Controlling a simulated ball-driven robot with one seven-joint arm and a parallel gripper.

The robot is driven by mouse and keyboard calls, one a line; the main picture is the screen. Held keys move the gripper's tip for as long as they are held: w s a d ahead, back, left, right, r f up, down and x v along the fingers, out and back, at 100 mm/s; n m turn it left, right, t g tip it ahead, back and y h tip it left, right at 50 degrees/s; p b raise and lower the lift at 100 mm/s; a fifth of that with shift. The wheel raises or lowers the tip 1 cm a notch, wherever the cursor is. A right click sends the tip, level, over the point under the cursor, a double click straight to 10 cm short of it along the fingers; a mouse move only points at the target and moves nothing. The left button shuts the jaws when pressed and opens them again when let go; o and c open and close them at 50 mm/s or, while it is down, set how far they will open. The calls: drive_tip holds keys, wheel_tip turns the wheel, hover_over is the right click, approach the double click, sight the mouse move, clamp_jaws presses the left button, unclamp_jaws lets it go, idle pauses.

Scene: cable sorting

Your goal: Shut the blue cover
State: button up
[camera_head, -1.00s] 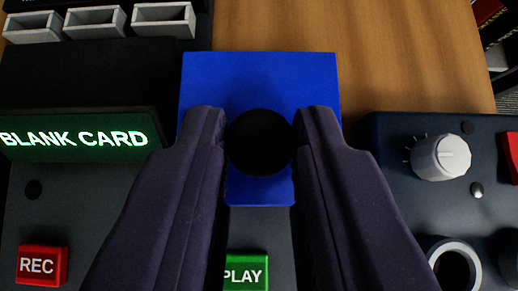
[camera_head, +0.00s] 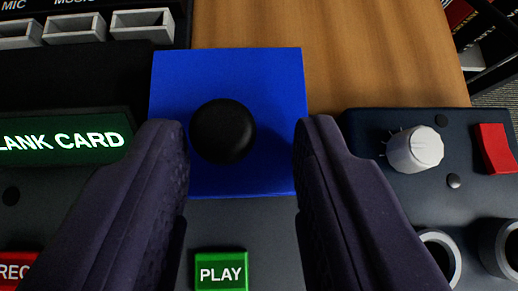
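The blue cover (camera_head: 275,75) is a flat square plate facing me, with a round black knob (camera_head: 223,131) near its middle. It lies above the green PLAY button (camera_head: 221,271) in the picture. My gripper (camera_head: 241,140) is open, with one dark finger on each side of the cover's lower part. The knob sits between the fingertips, nearer the left one, and neither finger appears to grip it. What lies under the cover is hidden.
A lit green BLANK CARD display (camera_head: 62,137) and a red REC button (camera_head: 18,266) are at left. Grey open trays (camera_head: 80,27) stand at upper left. A panel at right carries a white dial (camera_head: 414,149), a red switch (camera_head: 495,148) and round sockets (camera_head: 441,254). Bare wooden table (camera_head: 370,50) lies behind.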

drive_tip(key=p+v, duration=0.3)
drive_tip(key=v, duration=0.4)
drive_tip(key=shift+d+r, duration=0.1)
drive_tip(key=shift+r, duration=0.15)
